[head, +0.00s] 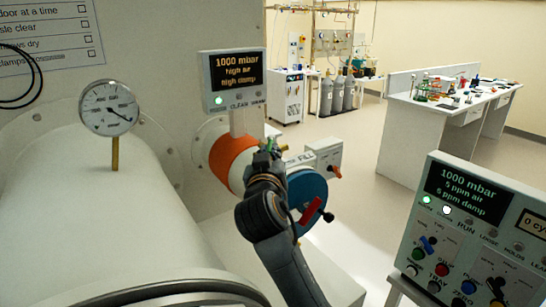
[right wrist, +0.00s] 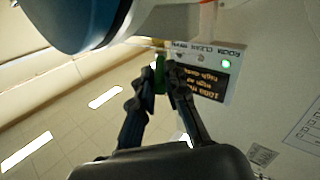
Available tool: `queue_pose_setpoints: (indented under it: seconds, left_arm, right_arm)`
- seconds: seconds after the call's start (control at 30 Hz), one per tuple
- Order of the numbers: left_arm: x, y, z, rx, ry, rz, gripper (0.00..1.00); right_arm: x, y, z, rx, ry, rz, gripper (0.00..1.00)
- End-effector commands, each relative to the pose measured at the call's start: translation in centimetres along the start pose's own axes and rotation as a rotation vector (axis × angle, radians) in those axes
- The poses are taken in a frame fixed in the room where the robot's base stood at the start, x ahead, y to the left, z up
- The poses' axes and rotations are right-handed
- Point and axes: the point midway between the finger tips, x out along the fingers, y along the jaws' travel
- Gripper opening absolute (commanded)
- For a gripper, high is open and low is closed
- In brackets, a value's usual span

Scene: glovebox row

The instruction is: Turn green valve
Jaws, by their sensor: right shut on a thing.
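The green valve (right wrist: 160,74) shows as a small green handle between the fingertips of my right gripper (right wrist: 162,82) in the right wrist view. The gripper is shut on it. In the head view my right gripper (head: 264,160) reaches up to the front of the orange-banded cylinder, below the small display. Only a sliver of green (head: 268,143) shows there, and the fingers hide most of the valve. How far the handle is turned cannot be told. My left gripper is not in view.
A display (head: 234,77) reading 1000 mbar, high air, high damp stands above the orange band (head: 229,160). A blue round door (head: 306,190) with a red handle is close beside my right arm. A control panel (head: 470,225) stands at right. A dial gauge (head: 109,108) is at left.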

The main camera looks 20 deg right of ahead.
Motion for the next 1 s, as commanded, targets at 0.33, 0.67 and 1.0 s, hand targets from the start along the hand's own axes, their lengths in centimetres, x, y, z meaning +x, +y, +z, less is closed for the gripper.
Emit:
queue_pose_setpoints:
  seconds: [0.33,0.67,1.0]
  left_arm:
    - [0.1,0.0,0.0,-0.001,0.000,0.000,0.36]
    - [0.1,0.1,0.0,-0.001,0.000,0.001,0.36]
    - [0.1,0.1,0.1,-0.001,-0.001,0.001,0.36]
  right_arm:
    - [0.0,-0.1,-0.1,0.000,0.002,0.006,0.00]
    - [0.0,-0.1,-0.1,0.000,0.001,0.006,0.36]
    - [0.0,0.3,-2.1,0.004,0.003,0.006,0.36]
